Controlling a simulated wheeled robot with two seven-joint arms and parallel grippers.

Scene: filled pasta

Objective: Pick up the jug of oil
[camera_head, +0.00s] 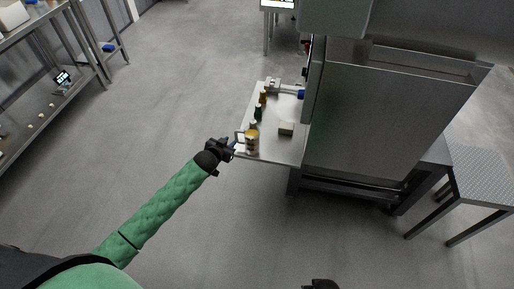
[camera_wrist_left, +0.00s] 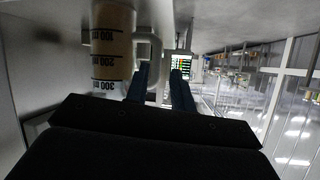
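The jug of oil (camera_head: 252,142) stands near the front left corner of a small steel shelf, with amber content. In the left wrist view the jug (camera_wrist_left: 112,50) fills the upper left, with dark volume marks and a pale handle (camera_wrist_left: 156,52) on its right side. My left gripper (camera_head: 234,146) is at the jug's left, at the handle side. In the left wrist view its two fingers (camera_wrist_left: 160,88) are apart, with the handle's loop between them; I cannot tell whether either touches it. A dark part of mine (camera_head: 320,284) at the bottom edge may be my right gripper; its fingers do not show.
A large steel machine (camera_head: 365,130) stands close on the right. The floor to the left is free up to a steel rack (camera_head: 50,100).

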